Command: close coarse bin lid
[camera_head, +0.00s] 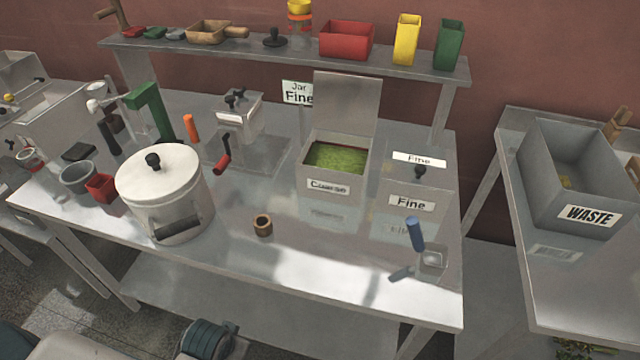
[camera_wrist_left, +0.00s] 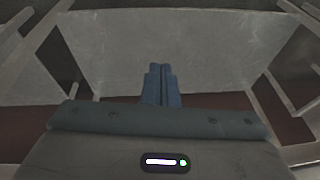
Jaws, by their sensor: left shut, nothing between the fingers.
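The coarse bin (camera_head: 347,190), labelled "Coarse", stands on the metal table and holds green powder (camera_head: 335,158). Its grey lid (camera_head: 346,100) is open and stands upright at the back edge of the bin. My left gripper (camera_wrist_left: 160,70) shows in the left wrist view, with its two dark blue fingers together and nothing between them. Neither gripper's fingers show in the head view, so their place relative to the lid cannot be told. My right gripper is not in view.
The fine bin (camera_head: 398,210), lid closed, stands just right of the coarse bin. A scoop with a blue handle (camera_head: 415,234) is in front of it. A small brown cup (camera_head: 263,224) and white pot (camera_head: 163,195) stand left. A shelf (camera_head: 285,56) runs behind.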

